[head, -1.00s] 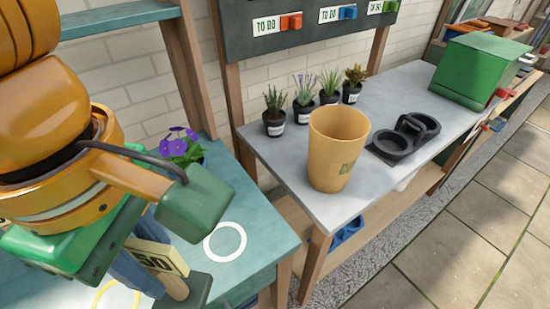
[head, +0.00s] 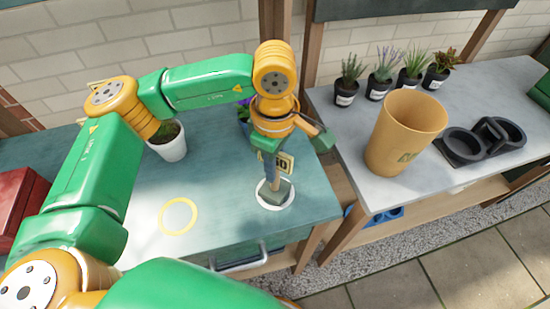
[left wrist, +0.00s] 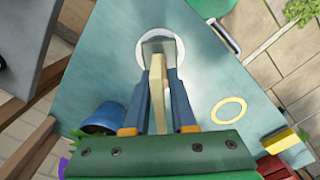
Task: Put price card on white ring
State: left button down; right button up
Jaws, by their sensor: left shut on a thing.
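The price card (head: 286,162) is a small cream card marked 50 on a wooden post with a grey base block (head: 273,192). My left gripper (head: 270,174) points down and is shut on the post. In the left wrist view the blue fingers (left wrist: 159,82) stand on both sides of the pale post, and the grey base (left wrist: 159,46) shows beyond them. The white ring (head: 291,198) is painted on the teal table, and the base shows inside its outline in both views. I cannot tell whether the base touches the table. My right gripper is out of view.
A yellow ring (head: 163,217) lies left of the white one on the teal table (head: 215,190). A white pot (head: 172,150) and a partly hidden blue pot (left wrist: 101,118) stand behind. A red box (head: 15,205) is far left. The grey table at right holds a tan pot (head: 400,135).

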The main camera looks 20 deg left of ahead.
pick_arm(q)
jog(key=shift+f, duration=0.2)
jog(key=c, duration=0.7)
grip_release()
jog(key=shift+r, duration=0.1)
jog(key=shift+c, duration=0.2)
jog(key=shift+r, duration=0.35)
notch_tip(320, 180, up, 6)
jog(key=shift+d+f+b, duration=0.1)
jog(key=shift+f+b, duration=0.05)
jog(key=shift+b, duration=0.4)
notch_tip(320, 180, up, 6)
jog(key=shift+s+p, duration=0.1)
jog(key=shift+p, duration=0.35)
